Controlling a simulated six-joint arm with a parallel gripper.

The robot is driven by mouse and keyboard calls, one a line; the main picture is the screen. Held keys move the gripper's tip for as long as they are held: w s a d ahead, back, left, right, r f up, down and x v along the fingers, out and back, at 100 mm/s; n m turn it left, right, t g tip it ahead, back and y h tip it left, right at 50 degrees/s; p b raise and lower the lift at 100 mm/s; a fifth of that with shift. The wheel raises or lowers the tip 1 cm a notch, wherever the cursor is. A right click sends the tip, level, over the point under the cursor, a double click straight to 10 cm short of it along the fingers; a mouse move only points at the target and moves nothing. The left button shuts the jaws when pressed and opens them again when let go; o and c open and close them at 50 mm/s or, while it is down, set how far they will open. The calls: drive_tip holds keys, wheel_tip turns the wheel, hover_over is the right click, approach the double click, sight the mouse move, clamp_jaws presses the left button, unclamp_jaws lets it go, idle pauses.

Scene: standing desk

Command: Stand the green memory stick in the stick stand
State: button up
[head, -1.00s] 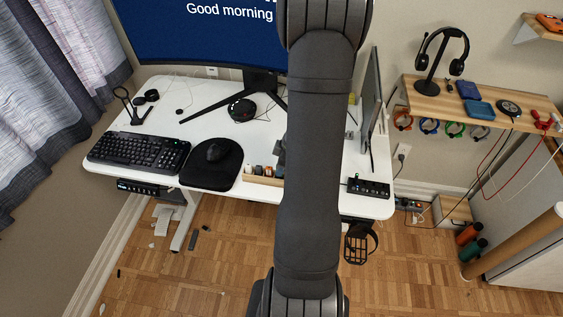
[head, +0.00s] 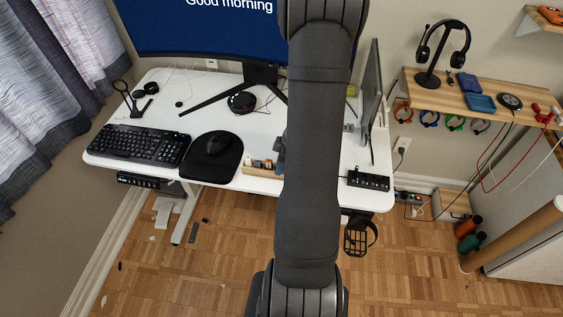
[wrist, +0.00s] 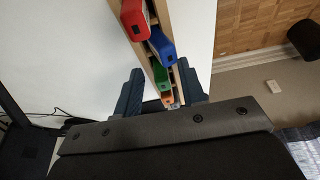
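In the wrist view, a green block-like stick (wrist: 161,77) stands in a row with other coloured sticks in a narrow wooden holder (wrist: 173,28). My gripper (wrist: 160,68) is open, with one blue finger on each side of the row, near the green and orange sticks. I cannot tell whether either finger touches a stick. In the head view, the wooden holder (head: 247,171) sits at the desk's front edge, partly hidden by my arm, which also hides most of the gripper. I cannot tell whether this holder is the stick stand.
Red (wrist: 134,20), blue (wrist: 161,46) and orange (wrist: 167,98) sticks crowd the green one. A black mouse pad (head: 212,174) lies left of the holder. A black strip with a small green light (head: 369,182) lies to the right. A monitor (head: 200,35) stands behind.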

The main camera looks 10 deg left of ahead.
drive_tip(key=shift+r, duration=0.1)
drive_tip(key=v, duration=1.7)
drive_tip(key=x, duration=1.7)
drive_tip(key=shift+r, duration=0.15)
